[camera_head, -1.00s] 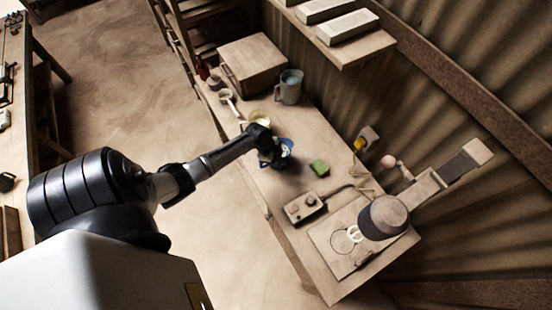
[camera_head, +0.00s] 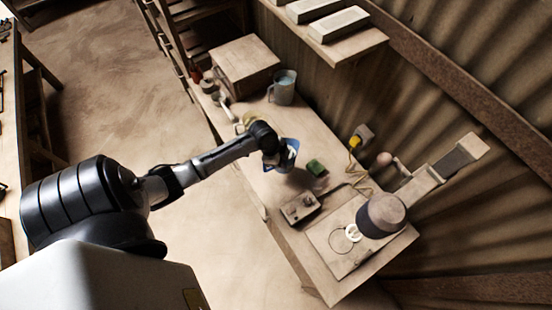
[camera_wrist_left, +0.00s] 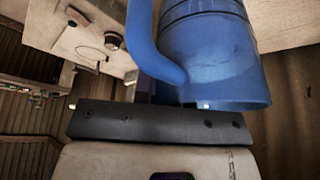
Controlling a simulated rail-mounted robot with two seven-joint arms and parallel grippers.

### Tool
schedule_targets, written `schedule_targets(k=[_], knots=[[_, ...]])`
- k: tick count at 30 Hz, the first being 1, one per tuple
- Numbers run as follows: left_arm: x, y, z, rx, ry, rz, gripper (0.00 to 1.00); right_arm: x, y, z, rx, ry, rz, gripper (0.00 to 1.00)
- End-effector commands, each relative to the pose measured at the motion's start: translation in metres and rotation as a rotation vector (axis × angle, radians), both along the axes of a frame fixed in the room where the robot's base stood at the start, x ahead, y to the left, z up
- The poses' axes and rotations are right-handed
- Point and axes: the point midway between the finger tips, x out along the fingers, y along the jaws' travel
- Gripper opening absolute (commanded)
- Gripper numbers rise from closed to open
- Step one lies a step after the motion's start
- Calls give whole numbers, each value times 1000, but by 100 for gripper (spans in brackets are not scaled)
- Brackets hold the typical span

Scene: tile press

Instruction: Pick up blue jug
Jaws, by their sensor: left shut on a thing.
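The blue jug (camera_head: 292,146) is at my left gripper (camera_head: 277,157), above the workbench. In the left wrist view the blue jug (camera_wrist_left: 222,60) fills the upper middle, its curved handle on its left side. My left gripper is shut on the jug, seemingly at the handle; the dark gripper body (camera_wrist_left: 160,122) hides the exact contact. A dark shadow lies on the bench below the jug. My right gripper is not in view.
A press (camera_head: 383,214) stands at the near right end. A grey jug (camera_head: 283,88) and wooden box (camera_head: 245,65) stand at the back. A shelf (camera_head: 355,48) overhangs the far side.

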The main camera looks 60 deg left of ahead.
Motion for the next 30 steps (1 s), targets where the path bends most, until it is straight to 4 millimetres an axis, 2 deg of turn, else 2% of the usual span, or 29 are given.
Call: schedule_targets(k=[15,30], knots=[[9,-40,26,1,-6,-1,0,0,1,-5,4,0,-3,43],[13,-58,37,0,-5,-1,0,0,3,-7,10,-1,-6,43]])
